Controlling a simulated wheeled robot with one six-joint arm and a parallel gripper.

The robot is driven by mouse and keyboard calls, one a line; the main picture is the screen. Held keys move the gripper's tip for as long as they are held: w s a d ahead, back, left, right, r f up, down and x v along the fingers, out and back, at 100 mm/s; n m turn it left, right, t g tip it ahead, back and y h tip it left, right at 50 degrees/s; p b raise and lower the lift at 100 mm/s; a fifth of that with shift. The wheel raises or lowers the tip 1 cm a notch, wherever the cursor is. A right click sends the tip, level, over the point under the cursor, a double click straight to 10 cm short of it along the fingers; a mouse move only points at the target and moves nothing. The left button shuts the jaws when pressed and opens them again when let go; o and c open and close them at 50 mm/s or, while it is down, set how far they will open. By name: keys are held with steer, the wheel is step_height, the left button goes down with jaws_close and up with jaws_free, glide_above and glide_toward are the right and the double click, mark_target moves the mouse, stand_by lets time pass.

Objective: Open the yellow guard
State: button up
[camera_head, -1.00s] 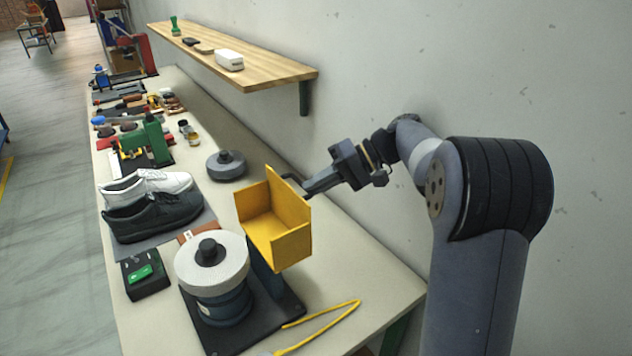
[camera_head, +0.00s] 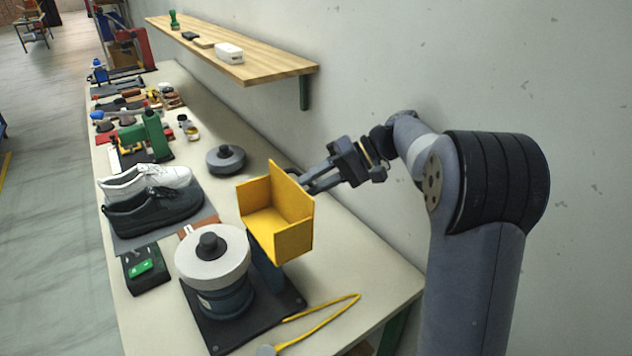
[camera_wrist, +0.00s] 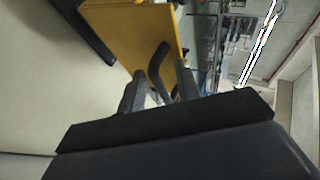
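The yellow guard (camera_head: 290,238) is an open-fronted box of flat panels on the machine at the bench's near end. In the wrist view its yellow panel (camera_wrist: 135,32) fills the upper middle, and a bent dark handle (camera_wrist: 153,64) stands out from it. My gripper (camera_head: 300,186) is at the guard's right rear side, by the handle. In the wrist view my gripper (camera_wrist: 159,75) has its two fingers apart, with the handle showing between them. Gaps show beside the handle; I cannot tell whether either finger touches it.
The machine's white-topped round drum (camera_head: 225,262) stands left of the guard on a black base. A yellow cable (camera_head: 325,307) lies in front. Shoes (camera_head: 152,212) and a grey disc (camera_head: 226,160) lie farther back. The wall and wooden shelf (camera_head: 240,72) bound the right side.

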step_height(320, 180, up, 10)
steer(key=shift+b, duration=0.3)
